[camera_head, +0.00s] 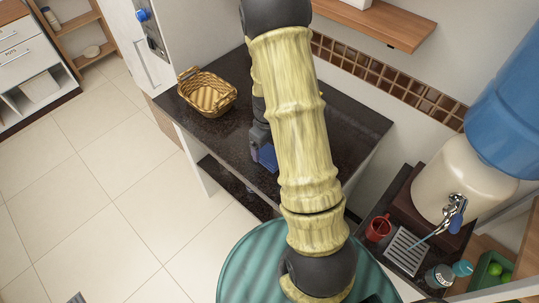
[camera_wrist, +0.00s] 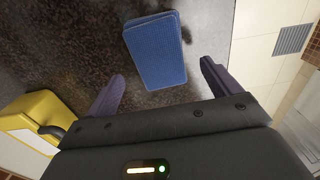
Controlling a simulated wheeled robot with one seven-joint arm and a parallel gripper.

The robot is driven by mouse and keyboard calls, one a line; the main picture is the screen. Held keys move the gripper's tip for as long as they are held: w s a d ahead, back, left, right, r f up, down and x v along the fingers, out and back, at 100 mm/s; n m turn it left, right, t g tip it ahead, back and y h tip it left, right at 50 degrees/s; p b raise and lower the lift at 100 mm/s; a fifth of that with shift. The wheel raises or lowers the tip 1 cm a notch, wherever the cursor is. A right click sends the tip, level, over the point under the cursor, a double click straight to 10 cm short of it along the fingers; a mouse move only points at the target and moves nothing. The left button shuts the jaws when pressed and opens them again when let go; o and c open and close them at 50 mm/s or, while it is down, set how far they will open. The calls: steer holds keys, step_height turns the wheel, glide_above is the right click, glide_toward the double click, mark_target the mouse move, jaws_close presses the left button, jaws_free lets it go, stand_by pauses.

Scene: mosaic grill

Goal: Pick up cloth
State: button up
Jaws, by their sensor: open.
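A folded blue cloth (camera_wrist: 156,52) lies on the dark speckled counter in the wrist view, ahead of my gripper and roughly between the lines of its fingers. My gripper (camera_wrist: 162,82) is open and empty, with one dark finger on each side. In the head view, part of the blue cloth (camera_head: 267,156) shows beside my arm near the counter's front edge. My arm hides much of the counter there. My gripper (camera_head: 258,140) shows only in part behind the arm. I cannot tell its exact height above the counter.
A wicker basket (camera_head: 207,93) stands on the left of the dark counter (camera_head: 345,122). At the right are a red mug (camera_head: 378,228) and a water dispenser (camera_head: 450,185). A green round surface (camera_head: 235,275) is at the front. A yellow object (camera_wrist: 35,125) is left of my gripper.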

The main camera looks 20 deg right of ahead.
mark_target(268, 152)
steer(key=shift+f+p, duration=0.5)
steer(key=shift+f, duration=1.5)
steer(key=c, duration=1.1)
